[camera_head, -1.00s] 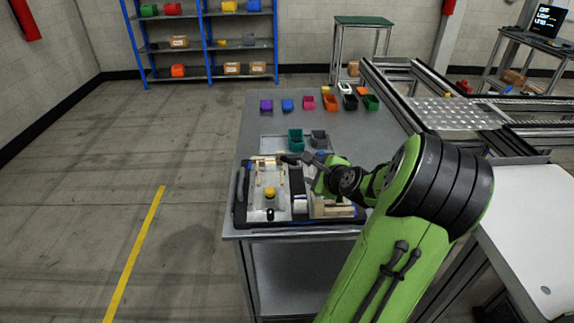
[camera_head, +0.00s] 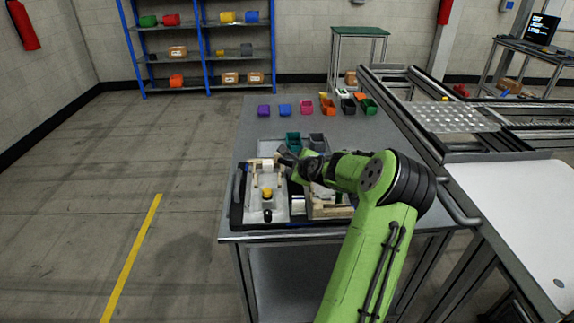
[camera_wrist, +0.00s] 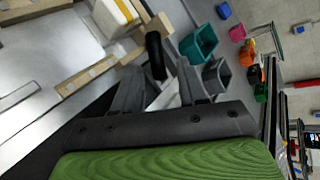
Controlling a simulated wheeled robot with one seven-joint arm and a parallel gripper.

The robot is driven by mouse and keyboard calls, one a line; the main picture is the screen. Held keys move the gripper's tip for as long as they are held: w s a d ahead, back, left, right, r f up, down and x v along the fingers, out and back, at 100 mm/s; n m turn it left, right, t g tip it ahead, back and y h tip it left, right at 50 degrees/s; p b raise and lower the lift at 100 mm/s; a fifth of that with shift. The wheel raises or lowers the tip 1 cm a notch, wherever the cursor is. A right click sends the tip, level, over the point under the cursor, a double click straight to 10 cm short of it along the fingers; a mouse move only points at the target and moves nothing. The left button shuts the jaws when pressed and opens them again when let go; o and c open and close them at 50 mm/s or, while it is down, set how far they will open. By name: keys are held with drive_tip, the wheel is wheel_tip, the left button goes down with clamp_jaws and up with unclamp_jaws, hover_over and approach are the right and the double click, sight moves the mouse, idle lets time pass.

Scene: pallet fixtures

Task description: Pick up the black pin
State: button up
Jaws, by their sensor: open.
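In the wrist view a black pin (camera_wrist: 154,55) stands out from the edge of a wooden fixture frame (camera_wrist: 92,76). My gripper (camera_wrist: 160,80) is open, and the pin shows in the gap between its two fingertips, nearer the left one. I cannot tell whether either finger touches it. In the head view my gripper (camera_head: 285,154) is at the far right corner of the left fixture (camera_head: 281,202), and it seems to hide the pin there.
A teal bin (camera_head: 293,139) and a grey bin (camera_head: 317,140) stand just behind. Several small coloured bins line the table's far part. The table between is clear.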

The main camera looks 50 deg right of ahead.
drive_tip(key=shift+w+f, duration=0.15)
drive_tip(key=shift+f, duration=0.3)
drive_tip(key=c, duration=0.6)
clamp_jaws()
drive_tip(key=shift+r, duration=0.1)
drive_tip(key=shift+d+r, duration=0.1)
